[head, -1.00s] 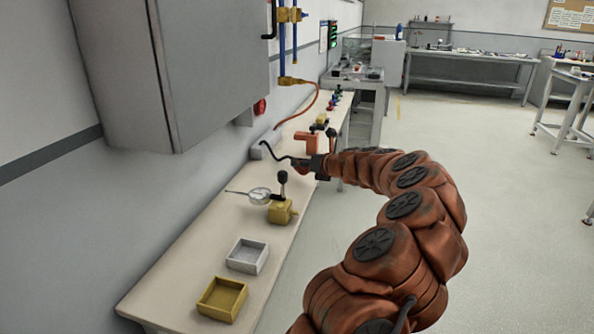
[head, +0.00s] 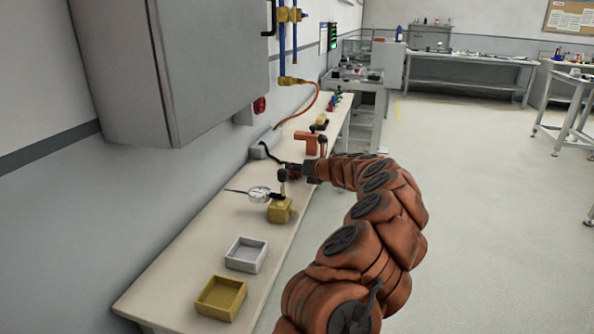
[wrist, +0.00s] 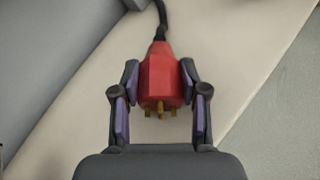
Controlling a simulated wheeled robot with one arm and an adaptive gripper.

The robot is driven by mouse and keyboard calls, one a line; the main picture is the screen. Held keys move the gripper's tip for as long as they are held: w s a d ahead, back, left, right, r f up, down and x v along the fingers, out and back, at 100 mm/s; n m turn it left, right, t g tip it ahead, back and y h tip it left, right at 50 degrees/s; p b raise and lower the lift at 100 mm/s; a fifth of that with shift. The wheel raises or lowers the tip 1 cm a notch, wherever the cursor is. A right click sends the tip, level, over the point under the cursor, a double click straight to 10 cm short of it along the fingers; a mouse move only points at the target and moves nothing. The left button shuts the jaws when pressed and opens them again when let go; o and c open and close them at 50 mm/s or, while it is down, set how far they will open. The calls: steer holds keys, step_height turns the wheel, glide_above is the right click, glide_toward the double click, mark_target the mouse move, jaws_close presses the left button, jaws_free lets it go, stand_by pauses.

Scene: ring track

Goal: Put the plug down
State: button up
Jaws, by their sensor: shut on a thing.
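The red plug (wrist: 160,80) is between the two fingers of my gripper (wrist: 160,90) in the wrist view, with brass pins showing and a black cord running from its far end. My gripper is shut on it. Pale bench top (wrist: 100,75) shows behind the plug; I cannot tell whether the plug touches it. In the head view my gripper (head: 306,171) is low over the bench (head: 190,250), near the wall, and the plug is barely visible there.
A dial gauge (head: 259,193) and a yellow block (head: 281,211) stand on the near side. An orange tool (head: 310,142) stands just behind my gripper. A grey tray (head: 246,254) and a yellow tray (head: 222,297) sit at the near end. Bare bench lies between.

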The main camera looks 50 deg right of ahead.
steer(key=o, duration=1.2)
steer(key=shift+f, duration=0.1)
steer(key=shift+s+r, duration=0.15)
steer(key=shift+r, duration=0.05)
steer(key=shift+p+v, duration=0.9)
steer(key=shift+v, duration=4.95)
